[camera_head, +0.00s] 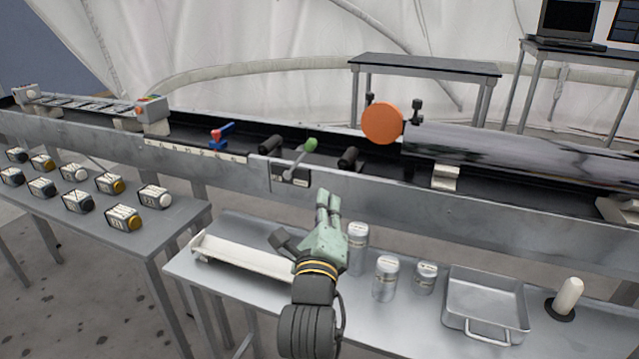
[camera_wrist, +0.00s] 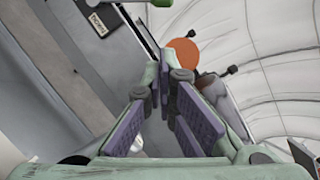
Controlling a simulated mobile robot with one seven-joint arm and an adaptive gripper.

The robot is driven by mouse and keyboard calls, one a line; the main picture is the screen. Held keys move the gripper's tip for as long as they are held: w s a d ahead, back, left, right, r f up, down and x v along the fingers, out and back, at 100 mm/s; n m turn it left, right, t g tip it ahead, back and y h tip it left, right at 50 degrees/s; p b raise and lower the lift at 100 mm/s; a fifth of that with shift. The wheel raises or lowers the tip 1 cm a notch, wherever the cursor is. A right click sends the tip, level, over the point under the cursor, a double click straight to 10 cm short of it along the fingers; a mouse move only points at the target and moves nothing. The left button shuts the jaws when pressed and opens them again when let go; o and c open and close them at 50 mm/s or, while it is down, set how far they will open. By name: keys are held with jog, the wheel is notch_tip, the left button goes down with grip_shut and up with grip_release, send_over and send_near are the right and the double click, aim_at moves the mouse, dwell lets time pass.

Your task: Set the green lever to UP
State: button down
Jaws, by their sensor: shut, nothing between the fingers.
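The green lever (camera_head: 309,145) has a round green knob on a grey rod. The rod rises from a dark plate (camera_head: 290,174) on the conveyor's front side and leans up and to the right. My gripper (camera_head: 328,194) is in front of the conveyor, below and right of the knob, apart from it. In the wrist view my gripper's fingers (camera_wrist: 161,68) come together at the tips with nothing held. The lever's position labels are too small to read.
A blue-and-red lever (camera_head: 222,134) stands left on the conveyor (camera_head: 400,195). An orange disc (camera_head: 382,123) stands behind to the right. Below, a bench holds a white tray (camera_head: 240,258), several metal canisters (camera_head: 386,278) and a metal pan (camera_head: 485,270). Several small boxes sit on the left table.

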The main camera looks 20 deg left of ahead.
aim_at(300, 159)
jog(key=w+a+r+p, duration=0.3)
jog(key=w+a, duration=0.1)
jog(key=w, duration=0.5)
jog(key=shift+a+r, duration=0.15)
jog(key=shift+a, duration=0.2)
jog(key=shift+a+r+n+p, duration=0.15)
jog(key=shift+r+n+p, duration=0.15)
jog(key=shift+n+p, duration=0.15)
